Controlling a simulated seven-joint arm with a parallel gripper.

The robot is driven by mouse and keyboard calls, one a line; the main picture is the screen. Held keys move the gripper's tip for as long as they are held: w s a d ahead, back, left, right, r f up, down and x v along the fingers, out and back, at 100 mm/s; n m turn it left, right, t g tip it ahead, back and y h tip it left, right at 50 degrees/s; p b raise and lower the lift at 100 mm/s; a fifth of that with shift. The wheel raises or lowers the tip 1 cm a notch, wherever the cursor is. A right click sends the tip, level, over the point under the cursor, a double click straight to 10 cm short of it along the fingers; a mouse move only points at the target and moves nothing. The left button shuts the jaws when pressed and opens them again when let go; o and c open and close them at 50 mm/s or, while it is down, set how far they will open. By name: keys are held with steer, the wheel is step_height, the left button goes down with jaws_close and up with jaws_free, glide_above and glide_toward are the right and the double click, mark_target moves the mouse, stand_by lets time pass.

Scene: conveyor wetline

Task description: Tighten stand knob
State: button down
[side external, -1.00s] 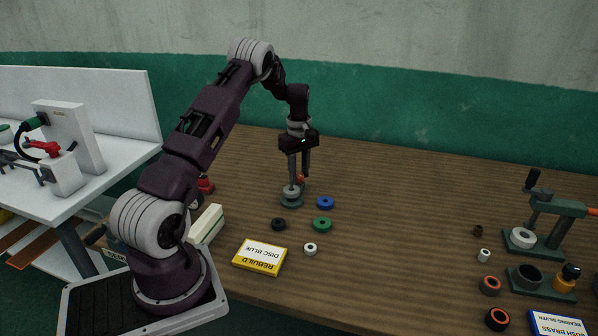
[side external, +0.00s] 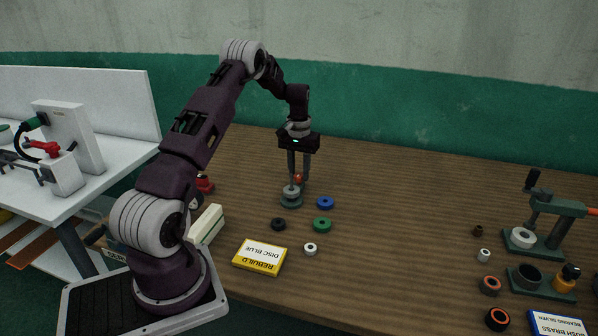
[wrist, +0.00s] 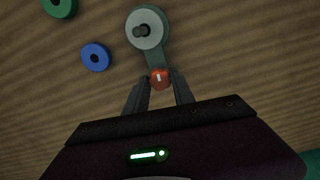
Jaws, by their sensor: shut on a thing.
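The small stand has a dark green base (side external: 291,202) and carries a pale grey disc with a dark centre pin (wrist: 147,30). Its orange-red knob (side external: 298,178) sits at the end of the stand nearest my gripper in the wrist view, with a pale mark on top (wrist: 160,79). My gripper (wrist: 162,84) points down with one finger on each side of the knob and is shut on it. In the side view my gripper (side external: 298,180) partly hides the knob and the back of the stand.
A blue ring (side external: 325,203), green ring (side external: 322,225), black ring (side external: 278,224) and white ring (side external: 310,249) lie near the stand. A hand press (side external: 545,225) stands far right. The middle right table is clear.

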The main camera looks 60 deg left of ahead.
mark_target(299, 175)
steer(key=m, duration=0.5)
steer(key=shift+m, duration=0.3)
stand_by(0.4)
steer(key=c, duration=1.1)
jaws_free()
steer(key=shift+o, duration=0.2)
steer(key=shift+r, duration=0.1)
step_height(299, 175, up, 7)
